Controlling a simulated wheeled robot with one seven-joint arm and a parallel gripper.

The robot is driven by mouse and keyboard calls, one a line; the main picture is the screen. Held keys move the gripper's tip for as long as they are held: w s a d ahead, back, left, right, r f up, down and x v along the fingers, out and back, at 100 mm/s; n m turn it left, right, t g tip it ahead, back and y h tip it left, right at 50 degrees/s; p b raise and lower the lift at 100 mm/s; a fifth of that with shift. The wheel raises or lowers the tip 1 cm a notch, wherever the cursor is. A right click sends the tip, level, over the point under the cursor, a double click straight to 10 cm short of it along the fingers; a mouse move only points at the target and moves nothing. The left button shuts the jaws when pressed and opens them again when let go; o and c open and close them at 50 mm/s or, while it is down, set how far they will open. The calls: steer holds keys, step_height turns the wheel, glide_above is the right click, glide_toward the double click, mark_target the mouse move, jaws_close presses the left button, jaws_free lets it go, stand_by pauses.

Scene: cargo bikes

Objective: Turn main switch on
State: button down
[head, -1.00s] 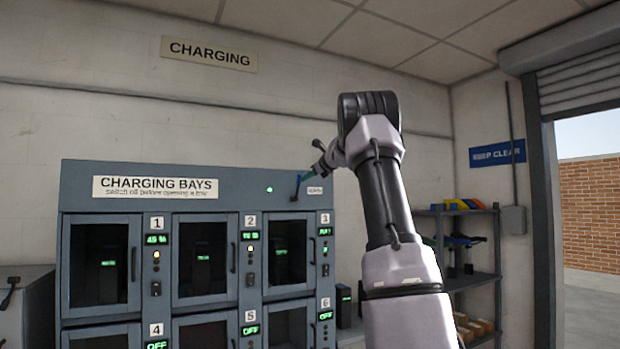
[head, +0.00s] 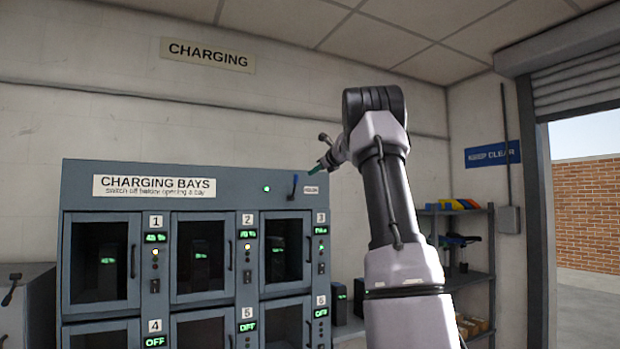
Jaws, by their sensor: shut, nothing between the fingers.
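The main switch (head: 293,186) is a small blue lever on the top panel of the charging cabinet (head: 230,184), left of a small white label (head: 311,190) whose text is too small to read. The lever stands roughly upright. A green light (head: 267,189) glows to its left. My gripper (head: 315,169) is just above and right of the lever, pointing down-left, with a gap between them in the picture. It looks shut and empty. My arm hides part of the wall behind it.
Several numbered bays with glass doors fill the cabinet; bay 1 (head: 104,260) is at upper left. Some displays show green "OFF". A shelf (head: 470,275) stands right of my arm. A roller door (head: 580,75) opens at the far right.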

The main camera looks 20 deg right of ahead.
steer(key=s+d+r, duration=0.1)
steer(key=s+r, duration=0.3)
steer(key=r, duration=0.1)
steer(key=shift+d+r, duration=0.15)
steer(key=shift+r, duration=0.1)
steer(key=s+a+f+n+g, duration=0.1)
steer(key=s+a+f+n, duration=0.25)
steer(key=s+a, duration=0.3)
steer(key=s+a+f+n+g+y, duration=0.1)
steer(key=s+a+f+n+g, duration=0.1)
steer(key=s+a+n, duration=0.5)
steer(key=s+a+f+n+g, duration=0.1)
steer(key=s+a+f+n, duration=0.15)
steer(key=s+a, duration=0.4)
steer(key=s+a+f+n+g, duration=0.1)
steer(key=s+a+f+n, duration=0.2)
steer(key=s+f+n, duration=0.3)
steer(key=s+a+f+n+g+h, duration=0.1)
steer(key=s+f+n, duration=0.5)
steer(key=s+f, duration=0.7)
steer(key=s+a+g, duration=0.1)
steer(key=s+a, duration=0.1)
steer(key=s, duration=0.3)
steer(key=shift+s+n, duration=0.2)
steer(key=shift+n, duration=0.1)
